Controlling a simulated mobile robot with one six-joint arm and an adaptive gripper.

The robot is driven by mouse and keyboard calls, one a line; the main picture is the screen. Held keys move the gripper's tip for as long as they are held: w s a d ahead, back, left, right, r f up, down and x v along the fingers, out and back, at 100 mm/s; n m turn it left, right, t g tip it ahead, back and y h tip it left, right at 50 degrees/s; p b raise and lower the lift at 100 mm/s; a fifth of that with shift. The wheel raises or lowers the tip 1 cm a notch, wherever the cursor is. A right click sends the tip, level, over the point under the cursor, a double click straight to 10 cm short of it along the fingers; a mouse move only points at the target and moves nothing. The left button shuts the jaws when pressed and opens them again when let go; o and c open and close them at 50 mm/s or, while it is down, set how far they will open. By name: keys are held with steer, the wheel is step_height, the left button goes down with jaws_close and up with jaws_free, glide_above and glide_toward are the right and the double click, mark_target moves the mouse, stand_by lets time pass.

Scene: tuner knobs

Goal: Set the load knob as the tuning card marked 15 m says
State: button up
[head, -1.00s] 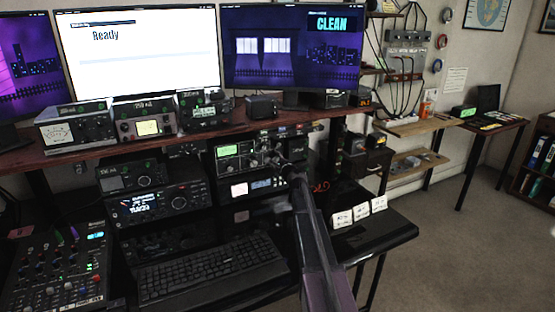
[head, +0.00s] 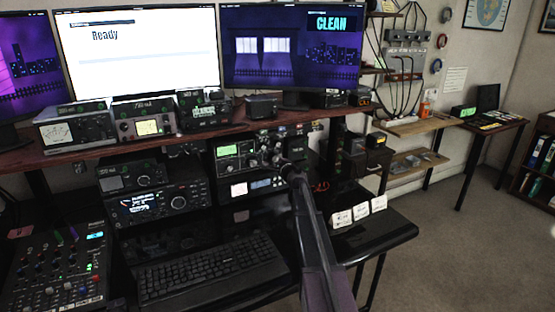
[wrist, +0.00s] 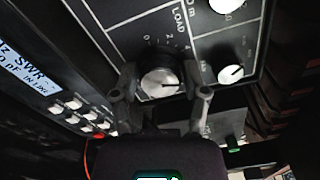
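The load knob (wrist: 160,82) is a round silver-faced knob with a dark skirt, under the word LOAD and a printed number scale in the wrist view. My gripper (wrist: 161,72) is open, with one finger on each side of the knob. Narrow gaps seem to show between fingers and knob; I cannot tell whether either touches. In the head view my gripper (head: 284,164) is at the right part of the tuner (head: 228,166), which has a green display; the load knob cannot be made out there. Three white cards, including a front card (head: 342,219), stand on the desk; their writing is too small to read surely.
Two smaller knobs, one upper (wrist: 226,10) and one lower (wrist: 231,74), sit right of the load knob. A row of buttons (wrist: 85,115) and a lit display (wrist: 25,65) are left. The keyboard (head: 210,268) lies below the radios, left of my arm.

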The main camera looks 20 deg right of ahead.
steer(key=shift+o, duration=0.8)
steer(key=s, duration=1.2)
steer(key=shift+d, duration=0.15)
steer(key=shift+r, duration=0.15)
